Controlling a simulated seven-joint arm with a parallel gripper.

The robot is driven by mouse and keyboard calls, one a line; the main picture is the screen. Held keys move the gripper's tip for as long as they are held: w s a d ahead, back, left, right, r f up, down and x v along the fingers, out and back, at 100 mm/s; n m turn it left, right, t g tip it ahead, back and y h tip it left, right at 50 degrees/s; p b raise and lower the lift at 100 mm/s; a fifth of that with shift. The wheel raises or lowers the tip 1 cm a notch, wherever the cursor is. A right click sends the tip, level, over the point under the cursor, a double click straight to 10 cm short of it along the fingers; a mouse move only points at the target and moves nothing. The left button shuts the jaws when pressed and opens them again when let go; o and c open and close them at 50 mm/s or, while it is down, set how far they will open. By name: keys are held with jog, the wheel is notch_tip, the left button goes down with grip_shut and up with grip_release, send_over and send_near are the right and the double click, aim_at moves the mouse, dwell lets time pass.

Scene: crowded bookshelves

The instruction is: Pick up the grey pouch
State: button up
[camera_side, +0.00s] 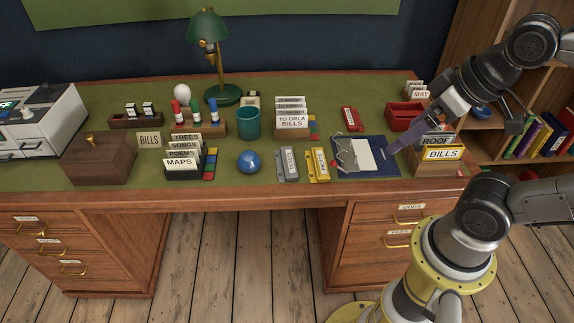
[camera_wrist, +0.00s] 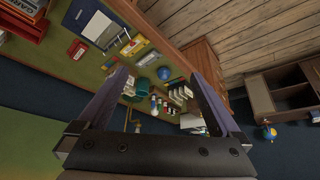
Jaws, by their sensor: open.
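I cannot clearly pick out a grey pouch. A flat grey item (camera_side: 344,156) with a white sheet lies on a dark blue folder (camera_side: 381,169) at the desk's right. A grey labelled holder (camera_side: 287,165) lies left of it, beside a similar yellow one (camera_side: 318,165). Either grey thing could be the pouch. My gripper (camera_wrist: 160,62) is open and empty, its purple fingers spread wide. In the side view it is above the desk's right end, with one finger near the folder's right edge. The folder (camera_wrist: 85,18) also shows in the wrist view.
A blue ball (camera_side: 249,161), teal cup (camera_side: 248,122) and green lamp (camera_side: 208,28) stand left. Bare green desktop (camera_side: 340,95) lies at the back.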

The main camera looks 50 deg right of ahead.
jog(key=w+r+m, duration=0.4)
jog(key=w+r, duration=0.3)
jog(key=w, duration=0.4)
jog(key=m+g, duration=0.4)
jog(key=g, duration=0.2)
send_over(286, 160)
jog(key=f, duration=3.1)
jog(key=shift+a+f, duration=0.2)
jog(key=shift+a, duration=0.1)
jog(key=shift+d+f, duration=0.15)
jog(key=shift+f, duration=1.5)
jog(key=shift+d+f, duration=0.1)
jog(key=shift+f, duration=1.5)
